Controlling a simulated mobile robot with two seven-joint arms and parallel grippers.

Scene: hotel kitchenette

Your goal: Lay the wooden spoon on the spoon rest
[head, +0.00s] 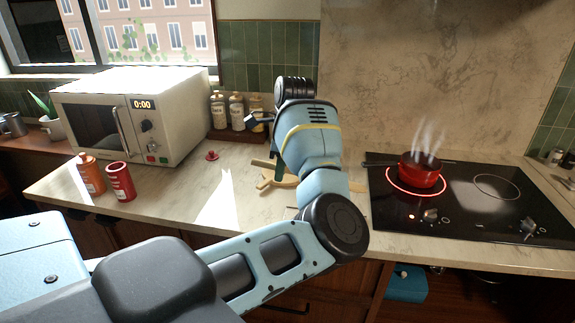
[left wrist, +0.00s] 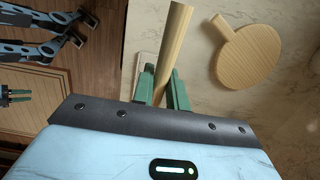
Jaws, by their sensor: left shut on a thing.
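The wooden spoon (left wrist: 174,42) is in my left gripper (left wrist: 162,82), whose green fingers close on its handle in the left wrist view. What looks like my right gripper (left wrist: 19,96) is small at the left edge of the wrist view.
The hob (head: 465,215) with a steaming red pot (head: 421,172) on a glowing ring is right of my arm. A microwave (head: 140,115), two shakers, orange (head: 91,172) and red (head: 121,181), and several jars (head: 237,112) stand left. Counter between shakers and arm is mostly clear.

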